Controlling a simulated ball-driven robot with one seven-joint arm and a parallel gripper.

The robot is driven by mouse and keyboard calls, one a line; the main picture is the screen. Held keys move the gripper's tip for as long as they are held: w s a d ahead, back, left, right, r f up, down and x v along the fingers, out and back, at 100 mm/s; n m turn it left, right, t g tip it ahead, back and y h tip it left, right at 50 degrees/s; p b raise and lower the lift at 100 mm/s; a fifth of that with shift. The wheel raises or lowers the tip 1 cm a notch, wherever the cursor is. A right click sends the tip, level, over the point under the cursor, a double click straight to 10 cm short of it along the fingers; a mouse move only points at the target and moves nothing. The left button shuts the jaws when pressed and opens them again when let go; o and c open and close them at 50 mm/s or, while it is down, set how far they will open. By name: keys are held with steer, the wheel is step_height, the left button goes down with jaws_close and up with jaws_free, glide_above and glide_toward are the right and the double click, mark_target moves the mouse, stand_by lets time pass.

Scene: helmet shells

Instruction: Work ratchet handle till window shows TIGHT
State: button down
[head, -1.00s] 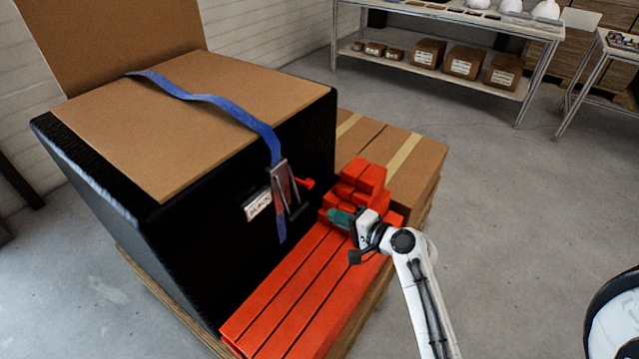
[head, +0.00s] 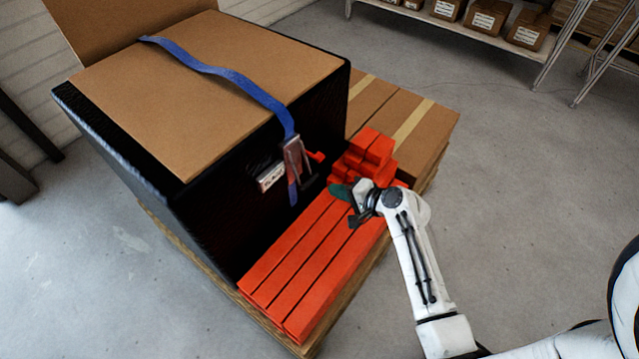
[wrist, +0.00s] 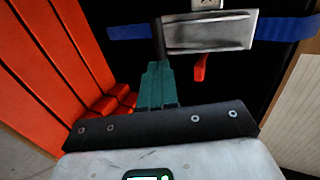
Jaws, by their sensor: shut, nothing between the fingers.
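The grey metal ratchet (head: 294,158) sits on a blue strap (head: 225,75) against the front face of a black-wrapped crate (head: 215,215). It also shows in the wrist view (wrist: 212,32), with a dark bar (wrist: 158,38) at its left end. A red tab (head: 317,156) sticks out beside the ratchet. The white window label (head: 271,176) is left of it; its word is too small to read now. My gripper (head: 338,190) is shut and empty, right of and below the ratchet. Its green fingertips (wrist: 158,75) appear just under the dark bar; I cannot tell whether they touch.
Long red bars (head: 315,260) lie under my gripper, with stacked red blocks (head: 365,158) just behind it. Taped cardboard boxes (head: 405,115) stand behind these on a wooden pallet (head: 165,220). A shelf (head: 430,15) is at the back.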

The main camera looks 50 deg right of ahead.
mark_target(311, 183)
steer(key=x, duration=0.7)
steer(key=shift+w+a+f+t+b, duration=0.1)
steer(key=shift+w+f+t+b, duration=0.3)
steer(key=shift+b, duration=0.65)
steer(key=shift+w+d+f+t+b, duration=0.1)
steer(key=shift+w+f+t+b, duration=0.1)
steer(key=shift+w+b, duration=0.6)
steer(key=shift+w+a+f+t+b, duration=0.1)
steer(key=shift+w+f+t+b, duration=0.2)
steer(key=shift+b, duration=0.95)
steer(key=shift+r, duration=0.1)
